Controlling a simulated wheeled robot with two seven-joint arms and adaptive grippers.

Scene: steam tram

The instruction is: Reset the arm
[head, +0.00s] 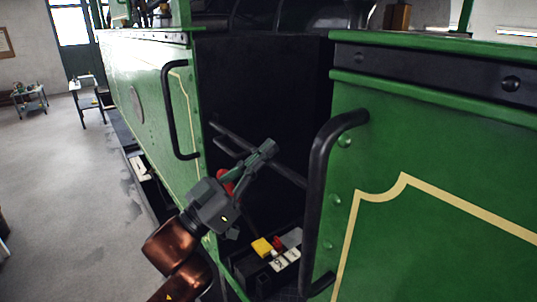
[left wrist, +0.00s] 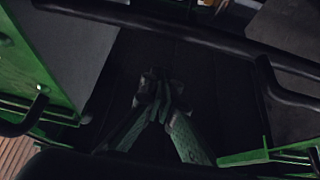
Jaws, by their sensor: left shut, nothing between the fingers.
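My left gripper (head: 266,152) reaches in from the lower left to the doorway of the green tram. Its fingers are together and hold nothing. In the left wrist view the two fingers (left wrist: 160,100) meet at their tips against the dark cab interior. A dark horizontal bar (head: 285,170) crosses the doorway close to the gripper, and I cannot tell whether they touch. My right gripper is not in either view.
Black handrails (head: 178,110) and (head: 318,185) flank the doorway on the green side panels (head: 440,220). Below is a dark box (head: 247,275) holding yellow, red and white items. Clear grey floor (head: 60,200) lies to the left, with small tables (head: 87,98) at the back.

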